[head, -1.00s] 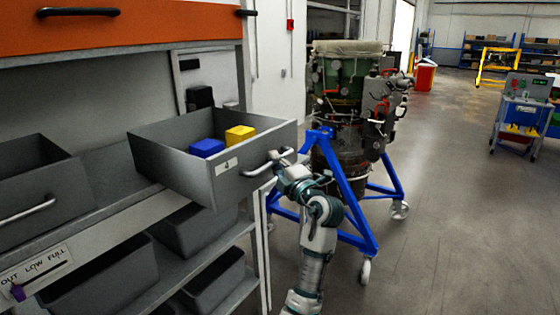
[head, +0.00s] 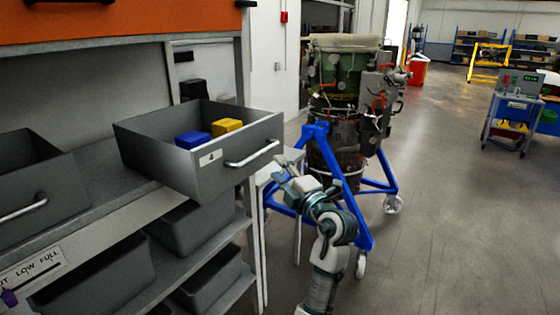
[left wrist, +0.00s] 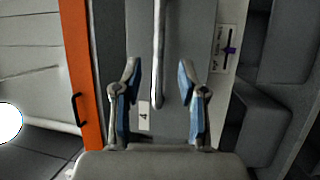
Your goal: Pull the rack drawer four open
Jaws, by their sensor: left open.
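Rack drawer four (head: 222,172), grey with a "4" label, juts well out of the rack's shelf. It holds a blue block (head: 193,139) and a yellow block (head: 227,127). Its silver bar handle (head: 252,154) is on the front face. My left gripper (head: 281,168) is just right of and below the handle, apart from it, with nothing held. In the left wrist view the open fingers (left wrist: 157,82) point at the drawer front (left wrist: 188,30); the handle (left wrist: 158,50) shows between them in the picture. My right gripper is not in view.
Another grey drawer (head: 35,185) is at the left, with grey bins (head: 100,280) below. An orange cabinet (head: 120,18) hangs above. A turbine on a blue stand (head: 335,165) stands close behind my arm. Open floor (head: 450,220) lies to the right.

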